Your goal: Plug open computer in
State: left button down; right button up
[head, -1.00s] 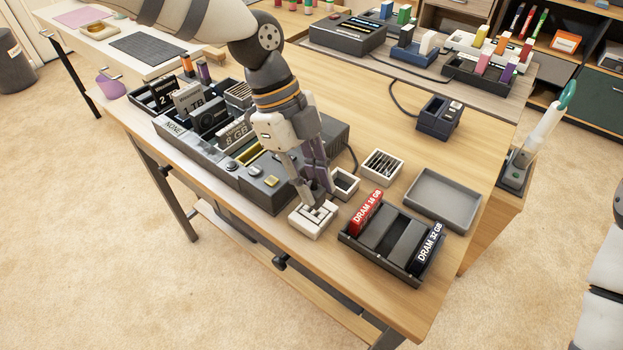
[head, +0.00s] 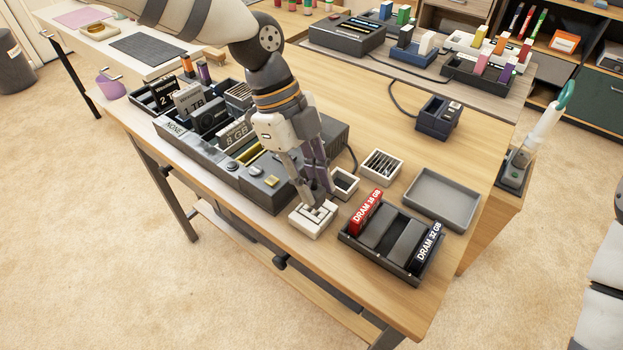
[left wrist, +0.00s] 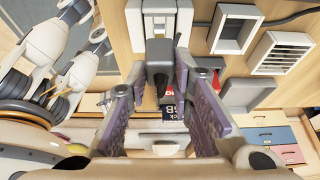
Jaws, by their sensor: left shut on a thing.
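The open computer (head: 266,192) is a long dark grey unit with cards standing in its slots, at the left of the table in the head view. A dark cord (head: 353,160) shows at its right end. A white socket block (head: 313,221) sits at the table's front edge. My left gripper (head: 319,200) points down over the block. In the left wrist view my left gripper (left wrist: 160,85) is shut on a dark plug (left wrist: 160,63), in line with the white block (left wrist: 160,18). The contact between plug and block is hidden.
A small white-rimmed bin (head: 343,183) stands close beside my left gripper. Beyond are a slotted white box (head: 382,165), a grey tray (head: 443,199) and a dark rack (head: 395,245) with red and black DRAM modules.

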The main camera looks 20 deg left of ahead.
pick_arm(q)
jog(key=shift+f, duration=1.35)
jog(key=c, duration=1.3)
grip_release()
jog(key=shift+c, duration=0.2)
jog(key=v, duration=1.2)
jog(key=shift+d, duration=0.1)
